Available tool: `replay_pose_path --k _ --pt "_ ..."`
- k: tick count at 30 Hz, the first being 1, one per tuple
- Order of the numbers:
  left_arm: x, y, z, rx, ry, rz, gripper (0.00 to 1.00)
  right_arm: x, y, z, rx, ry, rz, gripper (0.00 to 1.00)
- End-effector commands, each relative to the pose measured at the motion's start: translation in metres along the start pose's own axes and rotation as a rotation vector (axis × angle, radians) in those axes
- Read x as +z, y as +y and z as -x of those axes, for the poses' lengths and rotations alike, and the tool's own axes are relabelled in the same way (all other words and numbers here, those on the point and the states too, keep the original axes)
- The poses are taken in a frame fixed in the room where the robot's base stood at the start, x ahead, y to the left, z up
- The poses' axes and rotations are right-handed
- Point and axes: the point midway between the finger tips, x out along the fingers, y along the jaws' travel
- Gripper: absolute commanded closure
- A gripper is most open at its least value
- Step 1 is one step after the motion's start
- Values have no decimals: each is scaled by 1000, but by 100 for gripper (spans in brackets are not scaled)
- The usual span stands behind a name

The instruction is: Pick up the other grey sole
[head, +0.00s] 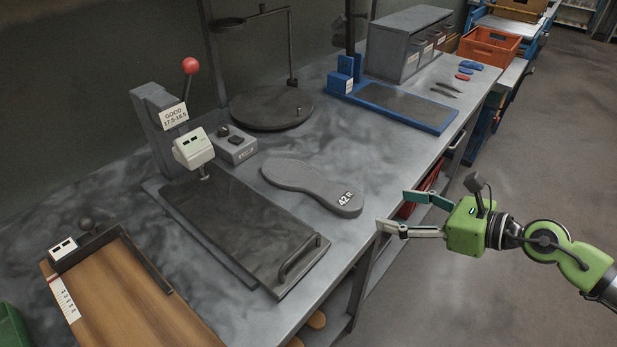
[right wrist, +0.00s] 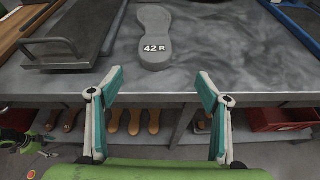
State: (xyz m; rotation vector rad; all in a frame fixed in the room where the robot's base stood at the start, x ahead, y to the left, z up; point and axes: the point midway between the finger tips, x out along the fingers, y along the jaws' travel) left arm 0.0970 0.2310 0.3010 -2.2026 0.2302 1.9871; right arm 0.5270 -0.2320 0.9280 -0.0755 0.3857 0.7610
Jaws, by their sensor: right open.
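A grey sole (head: 308,184) marked "42 R" lies flat on the bench, to the right of the gauge plate. It also shows in the right wrist view (right wrist: 155,28), beyond the fingers and near the bench's front edge. My right gripper (head: 410,214) is open and empty, in front of the bench edge and apart from the sole. In the right wrist view its two fingers (right wrist: 160,85) are spread wide, with the bench edge between them. My left gripper is not clearly in view in the head view.
The gauge (head: 235,230) with a front handle stands left of the sole. A round plate (head: 271,108) and a blue-framed plate (head: 400,102) lie behind. A wooden board (head: 120,300) is at lower left. Several wooden forms (right wrist: 134,122) sit on the shelf below. Bench surface right of the sole is clear.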

Motion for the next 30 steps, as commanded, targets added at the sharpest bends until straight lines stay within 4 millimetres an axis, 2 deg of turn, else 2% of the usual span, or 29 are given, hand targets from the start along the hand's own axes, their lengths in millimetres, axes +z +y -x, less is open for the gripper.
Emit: replay_pose_path --k 3,8,16,21,27,30 --pt "7 -2 -5 2 -16 12 33 2 11 0 20 20 76 30" --pt "7 -3 3 2 -18 12 33 6 11 -10 18 16 83 30" --pt "5 -3 18 2 -17 12 33 6 12 -51 20 15 79 30" --pt "5 -3 19 2 -17 12 33 2 12 -76 20 18 79 30" --pt "5 -3 18 2 -17 12 33 1 12 -88 20 19 79 30" --pt "5 -2 15 2 -17 11 33 1 10 -100 20 17 79 30"
